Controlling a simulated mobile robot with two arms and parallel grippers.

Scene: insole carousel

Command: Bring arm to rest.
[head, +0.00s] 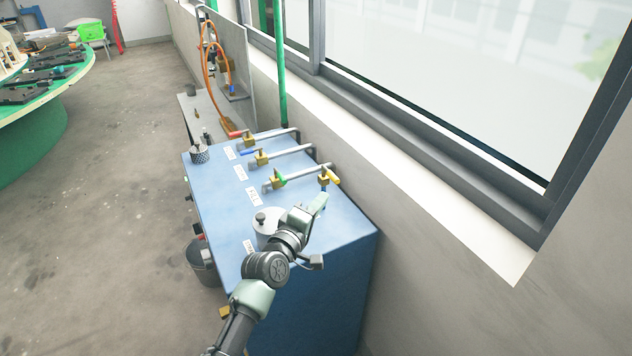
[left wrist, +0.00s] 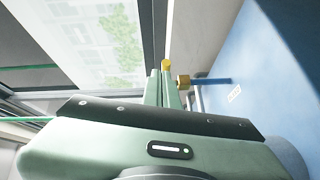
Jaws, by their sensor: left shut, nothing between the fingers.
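My left arm (head: 266,268) reaches up from the bottom of the head view over the blue cabinet. My left gripper (head: 321,198) is shut and empty, with its tips just below the yellow-handled valve (head: 325,180) at the cabinet's right edge. In the left wrist view the closed fingers (left wrist: 164,86) point at the yellow handle (left wrist: 167,65); I cannot tell whether they touch it. A brass valve body (left wrist: 183,81) sits beside the tips. My right gripper is not in view.
The blue cabinet (head: 218,190) also carries green (head: 280,178), blue (head: 250,152) and red (head: 238,133) valve handles. A metal pot (head: 266,222) stands close beside my arm. The wall and window (head: 440,150) bound the right. Open floor (head: 110,200) lies left, beyond a bucket (head: 203,262).

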